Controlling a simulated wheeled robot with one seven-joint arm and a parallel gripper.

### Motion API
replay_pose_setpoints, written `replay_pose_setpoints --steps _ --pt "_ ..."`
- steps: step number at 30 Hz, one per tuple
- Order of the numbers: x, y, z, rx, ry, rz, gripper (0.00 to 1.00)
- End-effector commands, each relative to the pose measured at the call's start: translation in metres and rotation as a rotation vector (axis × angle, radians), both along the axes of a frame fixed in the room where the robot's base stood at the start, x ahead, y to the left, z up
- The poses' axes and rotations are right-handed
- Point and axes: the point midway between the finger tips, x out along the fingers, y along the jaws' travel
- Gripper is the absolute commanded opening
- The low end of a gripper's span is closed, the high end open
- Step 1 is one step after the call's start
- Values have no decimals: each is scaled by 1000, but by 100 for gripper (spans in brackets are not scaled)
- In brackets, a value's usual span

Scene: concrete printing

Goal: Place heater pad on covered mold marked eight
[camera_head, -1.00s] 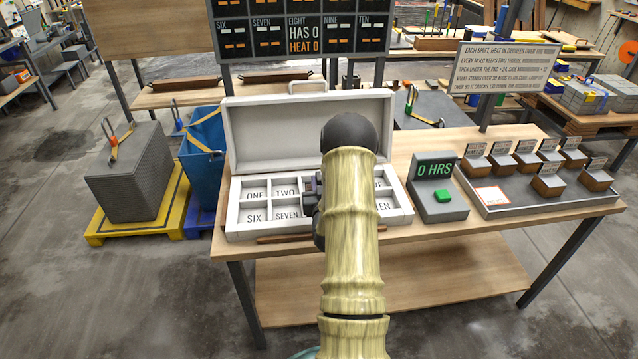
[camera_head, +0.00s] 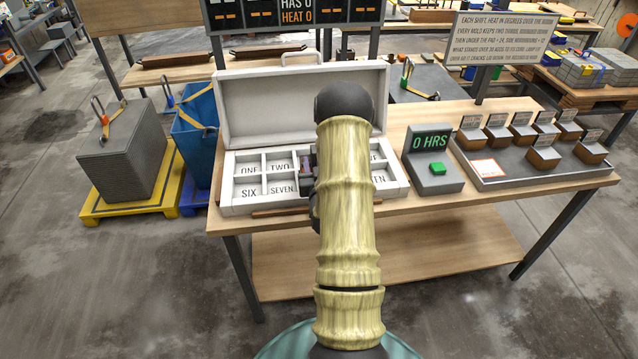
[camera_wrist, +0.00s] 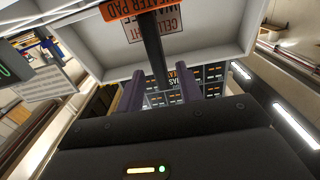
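My gripper (camera_wrist: 160,82) shows two purple fingers set apart in the wrist view. An upright dark bar stands between them, with gaps seeming to show on both sides. An orange label reading "HEATER PAD" (camera_wrist: 130,8) is at the top edge there, by the bar; the pad's body is not clear. In the head view my arm hides most of the gripper, over the open white box (camera_head: 228,210) with numbered compartments. Compartment eight is hidden behind my arm. Several brown molds (camera_head: 541,160) with tags stand on the grey tray at right; their tags are too small to read.
A timer (camera_head: 432,172) showing "0 HRS" stands between box and tray. The box's lid (camera_head: 262,105) stands raised behind. A brown bar (camera_head: 282,212) lies along the box's front. A board (camera_head: 290,12) and a text sign (camera_head: 500,38) rise behind the table.

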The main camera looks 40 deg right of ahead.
Motion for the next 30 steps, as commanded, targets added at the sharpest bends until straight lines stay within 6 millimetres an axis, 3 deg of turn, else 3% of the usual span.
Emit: replay_pose_setpoints --steps 9,15,30 --pt "-48 30 -3 2 1 1 36" --pt "-69 43 -1 0 0 0 36" --pt "-73 45 0 -1 -1 0 36"
